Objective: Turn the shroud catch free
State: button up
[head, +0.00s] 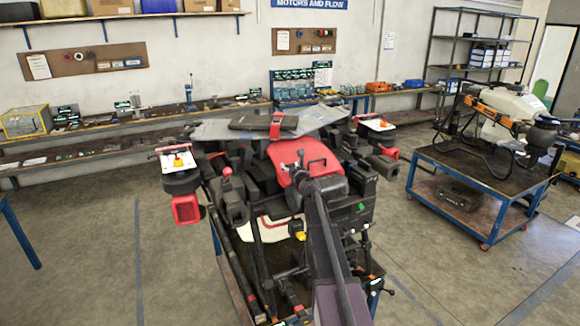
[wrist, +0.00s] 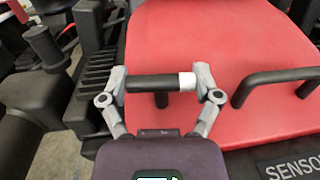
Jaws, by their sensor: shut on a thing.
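The red shroud (wrist: 230,45) is a smooth red cover that fills much of the wrist view. In the head view the shroud (head: 288,168) lies on the front of the drone. The shroud catch (wrist: 150,83) is a short black bar with a white end on the right, over the shroud's lower left edge. My gripper (wrist: 160,82) has one grey finger at each end of the bar and is shut on it. In the head view my gripper (head: 301,160) is at the shroud, small and partly lost against dark parts.
A fixed black handle (wrist: 275,82) stands on the shroud right of the catch. A dark panel lettered "SENSOR" (wrist: 290,165) is below it. Black drone parts (wrist: 35,100) crowd the left. A blue-framed cart (head: 480,185) stands at right, with open floor between.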

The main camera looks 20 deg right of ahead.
jog(key=m+g+h, duration=0.1)
jog(key=m+h, duration=0.1)
jog(key=h, duration=0.1)
jog(key=m+g+h, duration=0.1)
jog(key=m+h, duration=0.1)
jog(key=h, duration=0.2)
jog(key=shift+w+m, duration=0.1)
jog(key=shift+m, duration=0.3)
jog(key=m+g+h, duration=0.4)
jog(key=h, duration=0.1)
jog(key=shift+w+h, duration=0.1)
jog(key=shift+h, duration=0.2)
jog(key=m+g+h, duration=0.1)
jog(key=m+g, duration=0.1)
jog(key=g, duration=0.1)
jog(key=m+g+h, duration=0.2)
jog(key=m+g, duration=0.1)
jog(key=g, duration=0.1)
jog(key=shift+m+g+h, duration=0.6)
jog(key=shift+m+g, duration=0.9)
jog(key=shift+g, duration=0.7)
jog(key=shift+s, duration=0.2)
jog(key=o, duration=0.9)
jog(key=shift+d, duration=0.1)
jog(key=shift+o, duration=0.2)
